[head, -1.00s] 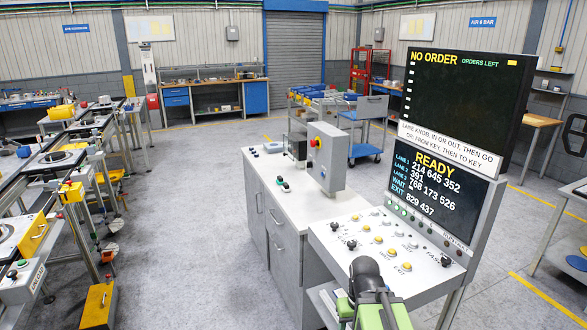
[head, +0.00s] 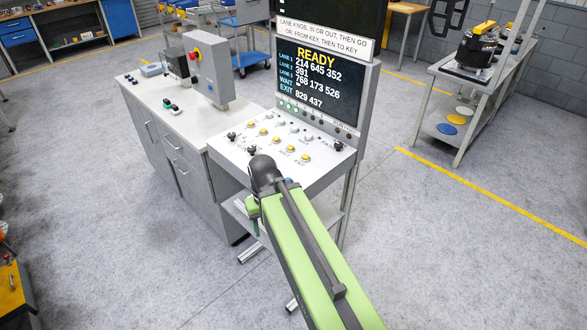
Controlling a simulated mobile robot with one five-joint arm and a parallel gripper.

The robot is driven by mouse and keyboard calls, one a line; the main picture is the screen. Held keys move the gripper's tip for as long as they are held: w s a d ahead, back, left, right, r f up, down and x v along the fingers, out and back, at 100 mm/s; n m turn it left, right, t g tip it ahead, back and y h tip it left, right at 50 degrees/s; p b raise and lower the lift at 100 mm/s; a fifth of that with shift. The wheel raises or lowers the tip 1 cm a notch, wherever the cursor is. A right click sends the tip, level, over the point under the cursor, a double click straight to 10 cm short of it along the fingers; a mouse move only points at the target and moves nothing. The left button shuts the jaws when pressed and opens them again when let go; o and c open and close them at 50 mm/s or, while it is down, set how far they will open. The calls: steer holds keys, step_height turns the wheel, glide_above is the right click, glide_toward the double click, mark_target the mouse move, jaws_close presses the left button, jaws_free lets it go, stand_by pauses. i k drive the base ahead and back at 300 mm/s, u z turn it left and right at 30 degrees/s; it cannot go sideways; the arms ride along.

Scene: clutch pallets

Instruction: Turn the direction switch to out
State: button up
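The sloped white control panel (head: 228,150) stands at the middle, with yellow and pale buttons and a few black knobs. One black knob (head: 231,136) is at its left edge, another black knob (head: 252,150) is near its front left, and a third black knob (head: 338,146) is at the right. The labels are too small to tell which is the direction switch. My green and black arm reaches up from the bottom; its dark end, my gripper (head: 263,170), overlaps the panel's front edge in the picture. Its fingers cannot be made out.
A screen (head: 318,78) above the panel reads READY with lane numbers. An instruction sign (head: 320,35) is over it. A grey cabinet (head: 150,95) with a switch box (head: 208,70) adjoins at left. Open floor lies in front and right; a shelf table (head: 440,100) stands at far right.

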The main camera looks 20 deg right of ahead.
mark_target(251, 149)
steer(key=u, duration=5.4)
steer(key=i, duration=0.1)
steer(key=z, duration=2.7)
steer(key=k, duration=1.3)
steer(key=z, duration=0.85)
steer(key=i, duration=1)
steer(key=u, duration=0.15)
